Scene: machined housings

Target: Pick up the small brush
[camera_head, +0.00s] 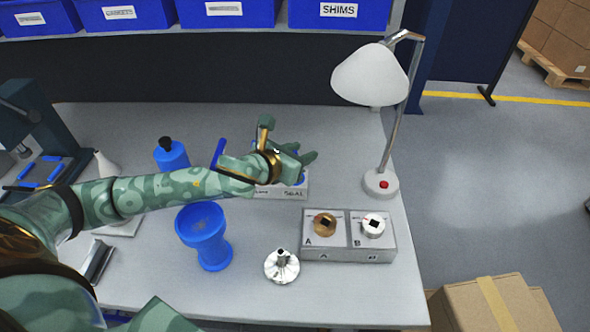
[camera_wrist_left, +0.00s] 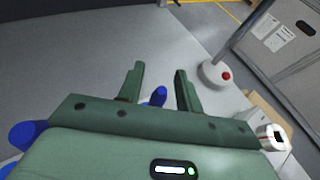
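My left gripper (camera_head: 304,153) reaches over the middle of the bench from the left. In the left wrist view its two green fingers stand apart with nothing between their tips (camera_wrist_left: 158,80). A small blue piece (camera_wrist_left: 155,97) shows beyond the fingers on the bench side; I cannot tell if it is the brush. In the head view a slim blue upright piece (camera_head: 218,152) stands behind my forearm, partly hidden. A grey holder marked SEAL (camera_head: 293,193) lies under the gripper, largely covered by it. No brush is clearly recognisable. My right gripper is not in view.
A white lamp (camera_head: 370,78) stands to the right. A blue bottle (camera_head: 171,155) stands behind my arm. Blue bins (camera_head: 228,14) line the shelf.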

